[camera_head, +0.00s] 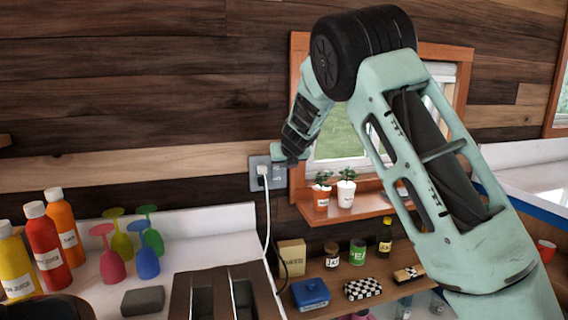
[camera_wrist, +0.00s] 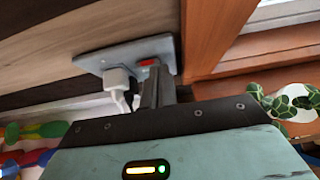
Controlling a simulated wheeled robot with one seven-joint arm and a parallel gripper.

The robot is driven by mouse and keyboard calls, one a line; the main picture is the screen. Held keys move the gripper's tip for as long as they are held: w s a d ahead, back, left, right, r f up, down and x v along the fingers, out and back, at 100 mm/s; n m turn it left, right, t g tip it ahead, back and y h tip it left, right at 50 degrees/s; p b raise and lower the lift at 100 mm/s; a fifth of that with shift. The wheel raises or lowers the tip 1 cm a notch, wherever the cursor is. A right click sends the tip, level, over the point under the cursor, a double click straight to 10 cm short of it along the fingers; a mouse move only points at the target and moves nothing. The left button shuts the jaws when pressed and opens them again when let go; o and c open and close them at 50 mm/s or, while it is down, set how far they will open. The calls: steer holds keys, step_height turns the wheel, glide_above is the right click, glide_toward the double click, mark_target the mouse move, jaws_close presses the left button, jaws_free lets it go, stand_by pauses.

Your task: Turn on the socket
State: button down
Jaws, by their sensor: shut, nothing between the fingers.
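The socket (camera_head: 256,184) is a grey wall plate on the wooden wall, left of the window. It also shows in the wrist view (camera_wrist: 105,59), where a white plug (camera_wrist: 118,78) with a cord sits in its left part. A small red switch (camera_wrist: 150,63) is on the right part of the plate. My gripper (camera_head: 279,158) is at the plate's right side. In the wrist view its shut, empty fingers (camera_wrist: 155,75) are right at the red switch and partly cover it. I cannot tell whether they touch it.
The window frame (camera_wrist: 220,30) stands close to the right of the socket. Two potted plants (camera_head: 346,188) stand on the sill below the window. A white cord (camera_head: 267,225) hangs from the plug to the counter. Bottles and coloured glasses stand at the lower left.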

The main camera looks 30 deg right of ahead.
steer(key=shift+w+d+r+p, duration=0.15)
steer(key=shift+w+p, duration=0.35)
steer(key=shift+p, duration=0.25)
steer(key=shift+r, duration=0.15)
steer(key=shift+r+p, duration=0.7)
steer(key=shift+p, duration=0.15)
